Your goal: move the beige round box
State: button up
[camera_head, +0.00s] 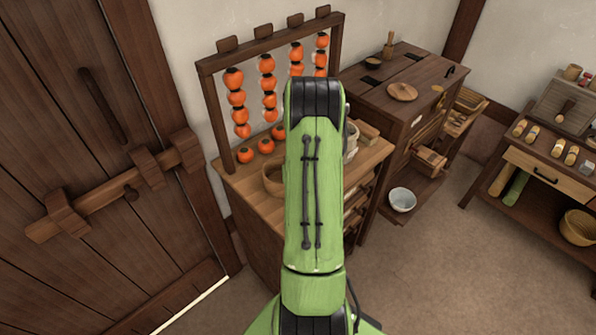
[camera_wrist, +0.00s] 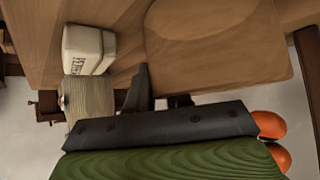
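I cannot single out a beige round box with certainty. In the head view a pale container (camera_head: 352,138) shows partly behind my green arm on the wooden cabinet top. In the wrist view a cream, rounded block-like container (camera_wrist: 88,50) with dark lettering stands at upper left. A large tan-brown object (camera_wrist: 215,45) with rounded edges fills the upper middle, close to the camera. My gripper (camera_wrist: 160,95) shows as dark finger parts below these two; its tips are largely hidden, and I see no clear grasp. In the head view my arm hides it.
The cabinet (camera_head: 245,190) carries a brown bowl (camera_head: 273,180) and a rack (camera_head: 208,95) of hanging persimmons. A darker chest (camera_head: 425,75) with a round lid (camera_head: 403,91) stands behind right. A white bowl (camera_head: 402,199) sits low beside it. Open floor lies at lower right.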

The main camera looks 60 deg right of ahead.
jog(key=o, duration=0.4)
jog(key=shift+r+p, duration=0.25)
jog(key=shift+p, duration=0.1)
jog(key=v, duration=1.2)
jog(key=shift+w, duration=0.1)
